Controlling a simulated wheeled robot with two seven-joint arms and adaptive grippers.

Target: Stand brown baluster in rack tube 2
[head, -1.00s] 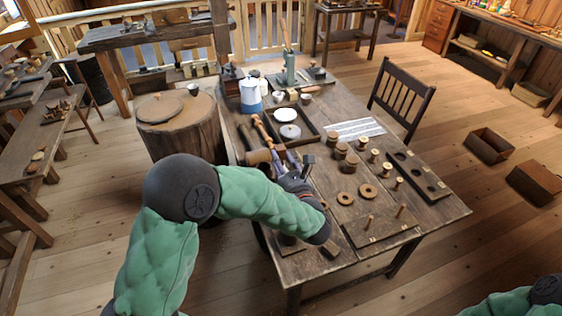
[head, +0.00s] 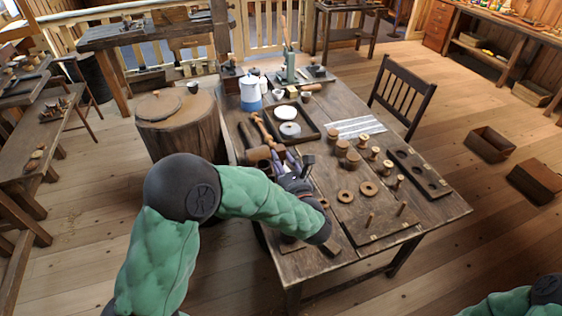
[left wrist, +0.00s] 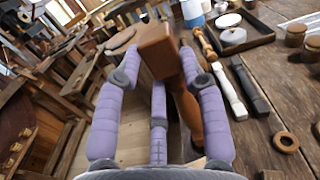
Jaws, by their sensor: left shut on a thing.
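My left gripper (head: 284,160) is shut on the brown baluster (left wrist: 188,104), whose square block end points up and away in the left wrist view. In the head view, the baluster's block end (head: 258,154) shows beside the fingers, over the table's left edge; its lower part is hidden. The left gripper also shows in the wrist view (left wrist: 163,85), with its purple fingers around the baluster. A dark board with round holes (head: 420,172) lies at the table's right; I cannot tell whether it is the rack or which hole is tube 2. My right gripper is out of view.
A tray (head: 309,137), a blue-white pot (head: 251,96), wooden rings (head: 368,188) and several small spools stand around. A board with upright pegs (head: 384,228) lies near the front right.

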